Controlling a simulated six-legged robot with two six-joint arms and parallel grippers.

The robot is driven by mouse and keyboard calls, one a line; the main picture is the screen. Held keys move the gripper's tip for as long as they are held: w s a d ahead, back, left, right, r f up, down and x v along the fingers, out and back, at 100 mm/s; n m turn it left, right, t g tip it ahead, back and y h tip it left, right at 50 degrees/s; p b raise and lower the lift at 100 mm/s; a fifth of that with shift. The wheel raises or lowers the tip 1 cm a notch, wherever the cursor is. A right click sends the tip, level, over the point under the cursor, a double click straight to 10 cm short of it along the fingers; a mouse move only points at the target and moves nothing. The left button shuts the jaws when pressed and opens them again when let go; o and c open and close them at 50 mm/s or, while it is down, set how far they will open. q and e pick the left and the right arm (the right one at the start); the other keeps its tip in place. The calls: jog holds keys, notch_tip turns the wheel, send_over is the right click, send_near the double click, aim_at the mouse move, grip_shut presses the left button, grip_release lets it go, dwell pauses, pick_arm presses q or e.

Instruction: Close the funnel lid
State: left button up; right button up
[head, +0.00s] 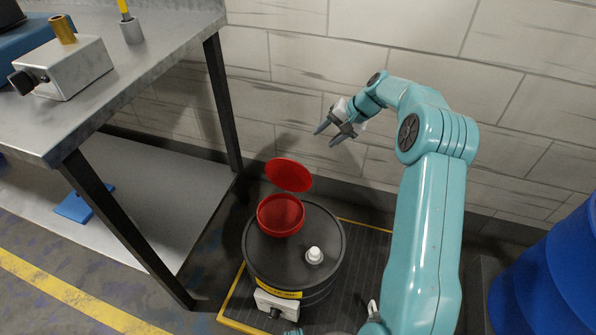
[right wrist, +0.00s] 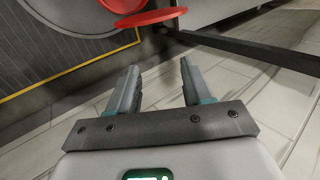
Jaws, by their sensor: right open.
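The red funnel (head: 281,215) sits on top of a black drum (head: 328,232). Its round red lid (head: 288,174) stands open, tilted up at the funnel's far edge. My right gripper (head: 334,133) is open and empty. It is above and to the right of the lid in the head view, apart from it, near the wall. In the right wrist view the lid (right wrist: 150,17) shows edge-on at the top, beyond the open fingers (right wrist: 158,66), with part of the funnel (right wrist: 122,4) beside it. My left gripper is not seen.
A metal workbench (head: 130,60) with a dark leg (head: 222,100) stands left of the drum. A white cap (head: 314,255) is on the drum top. A yellow-edged platform (head: 368,250) lies under the drum. A blue barrel (head: 550,275) is at right. The brick wall (head: 290,60) is behind.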

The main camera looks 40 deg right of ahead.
aim_at(290, 172)
jog(key=b+x, duration=0.3)
jog(key=x, duration=1.2)
jog(key=shift+w+a+f+b, duration=0.2)
jog(key=shift+w+a+b, duration=0.1)
jog(key=shift+w+b, duration=0.05)
grip_shut()
